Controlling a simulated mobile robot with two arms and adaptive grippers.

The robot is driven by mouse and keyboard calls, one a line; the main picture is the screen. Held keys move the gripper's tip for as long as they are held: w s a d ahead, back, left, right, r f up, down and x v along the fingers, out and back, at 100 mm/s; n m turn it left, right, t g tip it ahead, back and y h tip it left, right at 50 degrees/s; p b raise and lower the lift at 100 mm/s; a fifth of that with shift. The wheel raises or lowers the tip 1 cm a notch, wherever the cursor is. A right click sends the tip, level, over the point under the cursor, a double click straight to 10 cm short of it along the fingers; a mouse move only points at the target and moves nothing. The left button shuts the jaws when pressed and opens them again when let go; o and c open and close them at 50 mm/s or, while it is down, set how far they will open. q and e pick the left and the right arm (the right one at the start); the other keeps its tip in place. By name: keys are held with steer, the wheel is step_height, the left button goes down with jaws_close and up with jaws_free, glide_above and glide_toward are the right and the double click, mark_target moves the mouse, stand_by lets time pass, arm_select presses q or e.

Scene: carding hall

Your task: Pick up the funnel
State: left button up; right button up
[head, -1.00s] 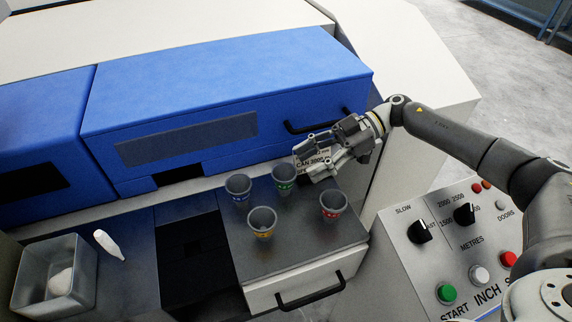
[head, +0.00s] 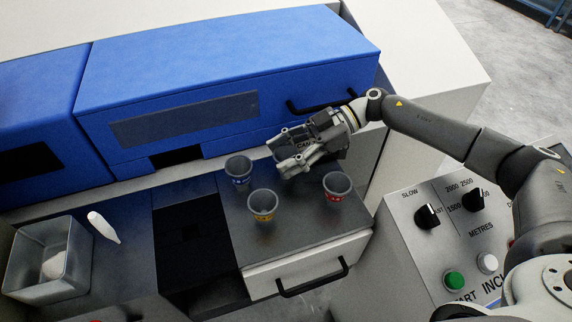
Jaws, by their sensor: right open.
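Three grey, tapered, open-topped cups, which look like the funnels, stand upright on the dark metal top (head: 290,243). One has a blue band (head: 239,170), one a yellow band (head: 262,205) and one a red band (head: 337,186). I cannot tell which one the task means. My right gripper (head: 279,158) is open, with its fingers pointing left, over the back of this top, between and behind the blue-banded and red-banded cups. A green-banded cup seen earlier is hidden behind the gripper; I cannot tell whether they touch. My left gripper is not in view.
A blue machine cover (head: 230,80) with a black handle stands close behind. A grey bin (head: 75,262) and a white tapered object (head: 103,227) are at the left, beside a dark recess (head: 190,240). A control panel (head: 440,235) is at the right.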

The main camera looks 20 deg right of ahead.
steer(key=c, duration=0.8)
steer(key=shift+o, duration=0.2)
